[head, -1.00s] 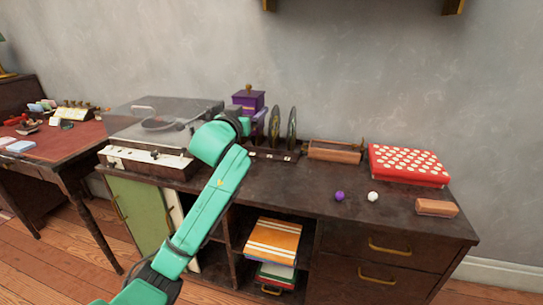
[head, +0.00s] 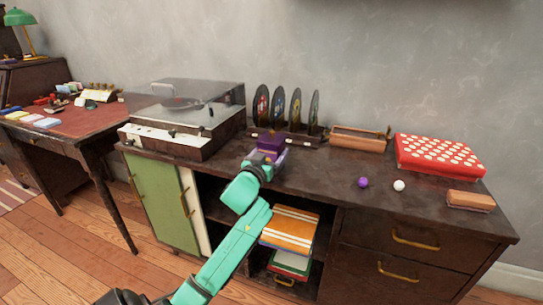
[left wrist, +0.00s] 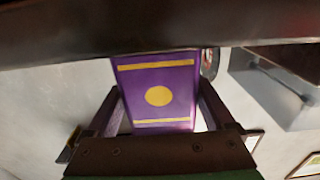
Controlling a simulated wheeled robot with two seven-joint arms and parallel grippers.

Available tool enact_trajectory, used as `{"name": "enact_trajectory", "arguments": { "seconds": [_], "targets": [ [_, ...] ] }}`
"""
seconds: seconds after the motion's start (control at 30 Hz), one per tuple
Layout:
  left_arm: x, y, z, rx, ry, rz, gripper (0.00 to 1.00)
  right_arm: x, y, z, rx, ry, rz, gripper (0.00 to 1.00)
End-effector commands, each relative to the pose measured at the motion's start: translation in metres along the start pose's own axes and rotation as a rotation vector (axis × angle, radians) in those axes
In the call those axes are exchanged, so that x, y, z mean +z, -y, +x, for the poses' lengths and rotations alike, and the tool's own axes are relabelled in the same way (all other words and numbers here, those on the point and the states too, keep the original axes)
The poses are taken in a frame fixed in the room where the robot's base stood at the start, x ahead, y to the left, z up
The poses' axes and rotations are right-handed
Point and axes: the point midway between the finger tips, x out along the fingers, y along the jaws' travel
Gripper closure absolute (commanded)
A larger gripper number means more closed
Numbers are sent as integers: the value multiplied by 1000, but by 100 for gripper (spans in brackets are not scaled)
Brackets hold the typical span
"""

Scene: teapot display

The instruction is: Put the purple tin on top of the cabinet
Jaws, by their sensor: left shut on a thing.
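The purple tin (head: 270,143), with a dark knob on its lid, is in my left gripper (head: 264,163), at the front part of the cabinet top (head: 330,178). In the left wrist view the tin (left wrist: 158,75) shows a yellow dot and yellow bands between the two fingers of my left gripper (left wrist: 160,105), which is shut on it. The tin looks upright. I cannot tell whether its base touches the cabinet top. My right gripper is not in view.
Behind the tin stands a rack with several records (head: 278,108). A record player (head: 185,120) is to the left. A wooden box (head: 358,140), a red spotted box (head: 438,154), a purple ball (head: 363,182), a white ball (head: 399,186) and a brown block (head: 470,201) are to the right.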

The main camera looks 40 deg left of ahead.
Motion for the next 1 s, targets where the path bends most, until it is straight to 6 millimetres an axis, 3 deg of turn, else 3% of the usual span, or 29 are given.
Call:
{"name": "enact_trajectory", "arguments": {
  "seconds": [0.23, 0.27, 0.3, 0.63, 0.77, 1.0],
  "targets": [
    [1, 0, 0, 0, 0, -1, 100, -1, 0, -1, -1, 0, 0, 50],
    [2, 0, 0, -1, 2, -1, 5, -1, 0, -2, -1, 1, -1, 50],
    [1, 0, 0, -1, 2, -1, 0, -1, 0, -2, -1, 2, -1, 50],
    [-1, 0, -4, 0, 3, 0, 0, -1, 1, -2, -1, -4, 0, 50],
    [0, 0, -24, 0, 5, -2, 0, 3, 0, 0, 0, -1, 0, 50],
    [0, 0, -75, -1, 5, -3, 0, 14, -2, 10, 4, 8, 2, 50]
  ]
}}
